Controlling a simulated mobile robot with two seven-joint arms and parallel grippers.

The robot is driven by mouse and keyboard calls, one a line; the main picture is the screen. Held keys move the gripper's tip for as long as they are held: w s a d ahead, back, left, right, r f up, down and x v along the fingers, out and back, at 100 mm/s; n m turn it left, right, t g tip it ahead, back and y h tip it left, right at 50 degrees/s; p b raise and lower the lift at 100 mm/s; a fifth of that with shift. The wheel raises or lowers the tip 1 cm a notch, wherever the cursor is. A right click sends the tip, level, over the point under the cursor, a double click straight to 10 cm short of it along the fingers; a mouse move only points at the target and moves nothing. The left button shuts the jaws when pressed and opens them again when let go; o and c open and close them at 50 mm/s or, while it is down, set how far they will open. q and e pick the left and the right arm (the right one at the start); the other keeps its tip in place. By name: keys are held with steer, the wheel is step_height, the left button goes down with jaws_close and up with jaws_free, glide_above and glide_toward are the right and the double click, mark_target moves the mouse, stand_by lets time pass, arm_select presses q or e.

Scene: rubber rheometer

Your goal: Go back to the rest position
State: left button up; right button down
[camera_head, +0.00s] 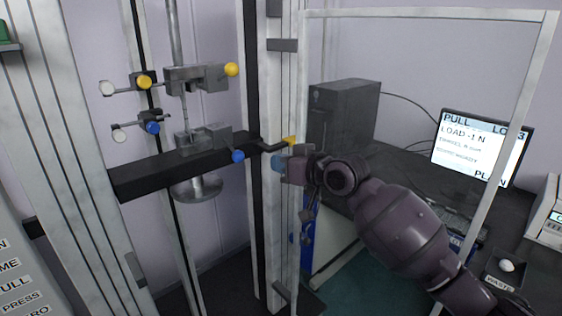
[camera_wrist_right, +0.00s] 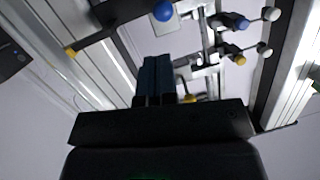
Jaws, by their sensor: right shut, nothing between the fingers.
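My right gripper (camera_head: 280,163) is shut and empty, with its blue fingertips together. It hovers in front of the light metal door post of the testing machine, just below a black handle-like bar (camera_head: 268,147) with a yellow part; I cannot tell whether they touch. In the right wrist view its dark blue fingers (camera_wrist_right: 155,78) lie side by side and point towards the machine's clamps. My right arm comes in from the lower right. My left gripper is not in view.
The machine's upper clamp (camera_head: 198,78) and black crossbar (camera_head: 165,175) with coloured knobs stand left of the gripper. A white-framed door (camera_head: 430,13) stands at the right. Behind are a dark computer tower (camera_head: 340,110), a monitor (camera_head: 478,145) and a waste tray (camera_head: 505,285) on a dark desk.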

steer(key=shift+a, duration=0.1)
steer(key=d+r+t, duration=0.3)
steer(key=d+t, duration=0.1)
steer(key=s+d+f+m+t+h, duration=0.2)
steer(key=s+d+f+h, duration=0.25)
steer(key=d+f, duration=0.45)
steer(key=s+d+f+m+t+h, duration=0.1)
steer(key=s+d+f+m+h, duration=0.15)
steer(key=s+d+f, duration=0.6)
steer(key=s+d+f+m+g+h, duration=0.1)
steer(key=s+d+f, duration=0.4)
steer(key=s+f, duration=0.6)
steer(key=s+d+f+m+g+h, duration=0.2)
steer(key=s+d+f+g+h, duration=0.2)
steer(key=s+f, duration=0.7)
step_height(320, 180, down, 2)
steer(key=shift+d+f+h, duration=0.25)
steer(key=shift+d+h, duration=0.2)
steer(key=shift+h, duration=0.05)
steer(key=shift+s, duration=0.1)
